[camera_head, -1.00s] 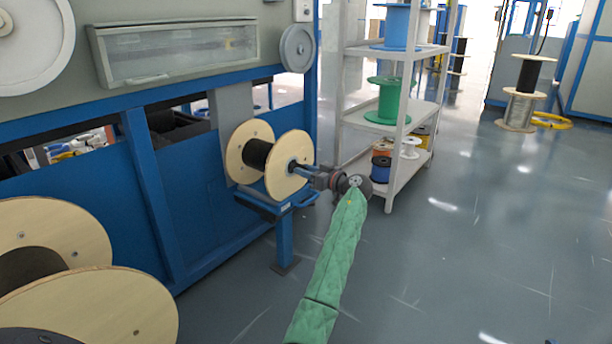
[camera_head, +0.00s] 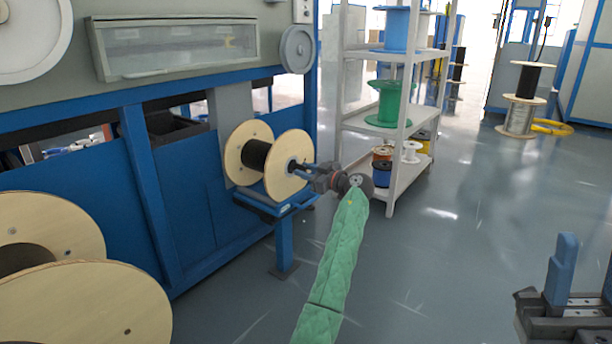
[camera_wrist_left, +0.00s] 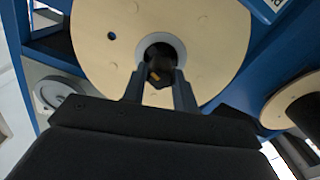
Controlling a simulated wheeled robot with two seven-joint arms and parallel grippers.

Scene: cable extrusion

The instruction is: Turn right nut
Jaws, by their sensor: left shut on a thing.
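A wooden spool (camera_head: 289,165) wound with black cable sits on a shaft at the blue machine. Its round face (camera_wrist_left: 215,45) fills the top of the left wrist view. A dark nut (camera_wrist_left: 158,72) with a small orange mark is at its hub. My left gripper (camera_head: 309,170), on the green-sleeved arm, reaches the hub from the right. In the left wrist view its fingers (camera_wrist_left: 160,88) are shut on the nut from both sides. The nut is mostly hidden in the head view. My right gripper (camera_head: 584,280) is at the lower right, fingers apart and empty, partly cut off.
A blue support (camera_head: 284,235) stands under the spool. Large wooden spools (camera_head: 85,305) fill the lower left. A white shelf (camera_head: 398,150) with coloured spools stands just behind my left arm. The floor (camera_head: 470,230) to the right is clear.

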